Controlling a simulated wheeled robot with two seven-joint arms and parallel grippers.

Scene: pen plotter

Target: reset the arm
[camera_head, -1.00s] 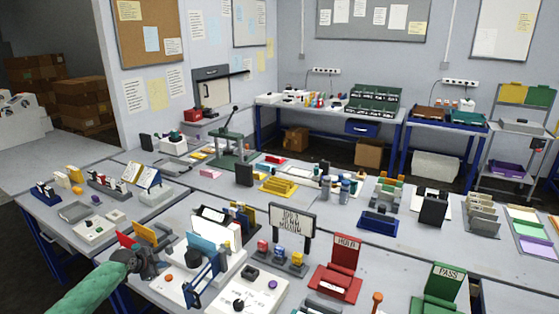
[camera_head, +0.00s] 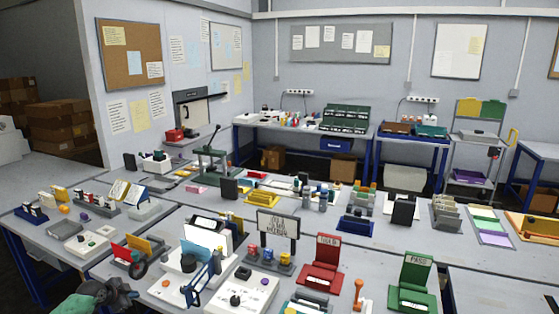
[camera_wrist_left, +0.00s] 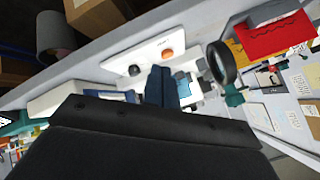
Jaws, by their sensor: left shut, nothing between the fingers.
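My left gripper (camera_head: 112,296) is at the lower left corner of the head view, above the near edge of the bench. In the left wrist view its dark fingers (camera_wrist_left: 162,87) are together with nothing between them. The pen plotter (camera_head: 165,291), a white base with a blue upright (camera_head: 199,288), stands to the right of the gripper and apart from it in the head view. My right gripper is in neither view.
A black ring (camera_head: 138,268) stands beside a red and yellow file holder (camera_head: 137,246). A white box (camera_head: 236,298) with a black knob is right of the plotter. Red (camera_head: 320,279) and green (camera_head: 411,299) stands are further right. Bare bench (camera_head: 350,258) lies behind them.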

